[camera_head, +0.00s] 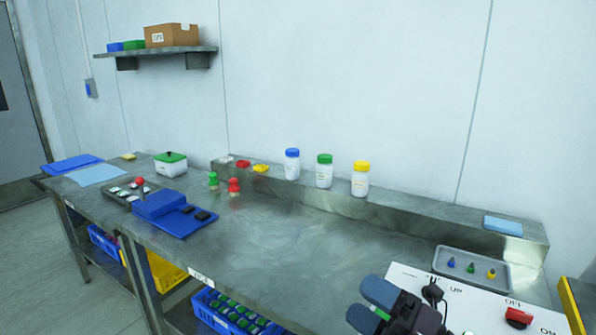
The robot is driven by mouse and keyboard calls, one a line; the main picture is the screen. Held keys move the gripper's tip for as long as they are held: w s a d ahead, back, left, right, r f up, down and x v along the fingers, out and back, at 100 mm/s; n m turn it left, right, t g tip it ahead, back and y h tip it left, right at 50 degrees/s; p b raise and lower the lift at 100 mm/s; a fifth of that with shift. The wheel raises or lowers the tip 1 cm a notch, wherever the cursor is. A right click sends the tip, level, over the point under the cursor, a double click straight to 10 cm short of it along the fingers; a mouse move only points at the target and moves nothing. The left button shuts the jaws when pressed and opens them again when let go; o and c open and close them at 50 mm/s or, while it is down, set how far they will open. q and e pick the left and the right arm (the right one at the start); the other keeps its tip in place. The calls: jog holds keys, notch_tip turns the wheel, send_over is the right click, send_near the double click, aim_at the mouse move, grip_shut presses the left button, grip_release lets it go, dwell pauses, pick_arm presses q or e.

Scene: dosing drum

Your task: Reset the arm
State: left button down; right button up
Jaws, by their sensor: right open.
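My right gripper (372,305) is at the bottom, right of the middle, over the front edge of the metal workbench (290,240). My left gripper is out of the picture.
White bottles with blue (292,165), green (324,172) and yellow (361,180) caps stand on the raised back ledge. A grey tray (440,262) holds small coloured pieces. Red (234,187) and green (213,181) knobbed items stand left. The bench middle is clear.

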jog(key=s+d+f+m+t+h, duration=0.1)
jog(key=d+f+m+t+h, duration=0.1)
jog(key=d+f+m+h, duration=0.6)
jog(key=s+d+f+m+t+h, duration=0.1)
jog(key=d+f+m+t+h, duration=0.15)
jog(key=d+m+h, duration=0.7)
jog(key=s+f+m+g, duration=0.7)
jog(key=s, duration=0.4)
jog(key=s+f+m+g, duration=0.6)
jog(key=s+f+m, duration=0.1)
jog(key=s, duration=0.3)
jog(key=w+f+n+t, duration=0.1)
jog(key=w+f+t, duration=0.5)
jog(key=f+t, duration=0.2)
jog(key=shift+w+a+f, duration=0.15)
jog(key=shift+w+f, duration=0.2)
jog(key=shift+f, duration=0.5)
jog(key=shift+c, duration=0.2)
